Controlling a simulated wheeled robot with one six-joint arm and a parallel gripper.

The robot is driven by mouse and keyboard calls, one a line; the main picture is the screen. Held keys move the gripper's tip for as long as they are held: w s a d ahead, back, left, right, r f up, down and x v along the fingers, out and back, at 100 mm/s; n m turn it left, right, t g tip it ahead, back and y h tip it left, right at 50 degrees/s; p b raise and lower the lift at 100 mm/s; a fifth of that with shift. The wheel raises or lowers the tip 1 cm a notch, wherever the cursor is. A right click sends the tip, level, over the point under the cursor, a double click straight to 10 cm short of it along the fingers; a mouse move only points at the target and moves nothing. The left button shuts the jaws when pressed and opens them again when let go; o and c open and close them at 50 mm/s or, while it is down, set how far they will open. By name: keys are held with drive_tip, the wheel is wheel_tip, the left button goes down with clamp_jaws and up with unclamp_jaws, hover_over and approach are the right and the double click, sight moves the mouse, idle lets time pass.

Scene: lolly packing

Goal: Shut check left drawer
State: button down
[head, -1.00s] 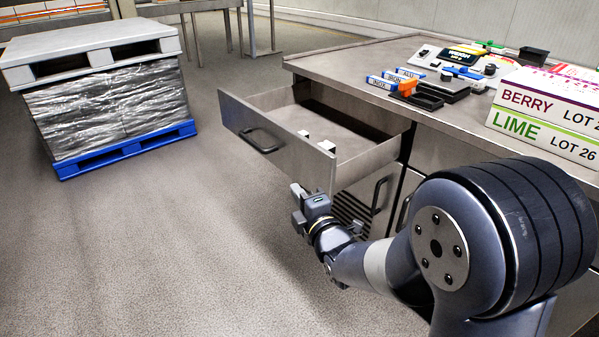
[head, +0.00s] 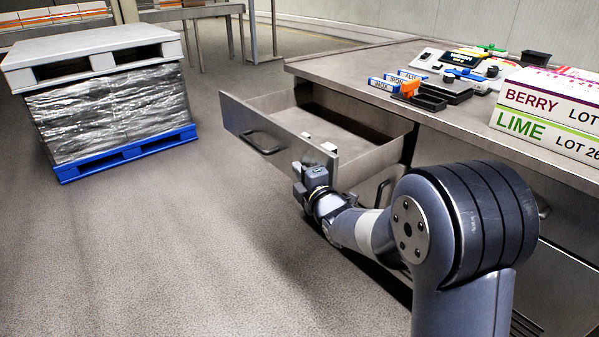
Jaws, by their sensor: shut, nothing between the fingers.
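The left drawer (head: 235,118) of the metal cabinet stands pulled well out, with a dark bar handle (head: 263,142) on its front. Inside it are two small white pieces (head: 328,146), and the rest of its floor looks bare. My gripper (head: 297,168) is shut and empty. It is in front of the drawer's front panel, near its right end and right of the handle. I cannot tell whether the fingertips touch the panel.
The cabinet top (head: 350,68) carries blue labelled blocks (head: 385,84), an orange clamp-like piece (head: 410,88), a device with a display (head: 462,58) and the BERRY (head: 545,98) and LIME (head: 545,130) boxes. A wrapped pallet (head: 110,110) stands left. Floor between is clear.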

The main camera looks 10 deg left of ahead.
drive_tip(key=shift+w+d, duration=0.1)
drive_tip(key=w+d+p, duration=0.1)
drive_tip(key=w+d, duration=0.3)
drive_tip(key=w, duration=0.1)
drive_tip(key=w+d+p, duration=0.1)
drive_tip(key=w+d, duration=0.8)
drive_tip(key=w, duration=0.2)
drive_tip(key=shift+d+p, duration=0.35)
drive_tip(key=shift+p, duration=0.05)
drive_tip(key=shift+w+d, duration=0.55)
drive_tip(key=shift+w, duration=0.1)
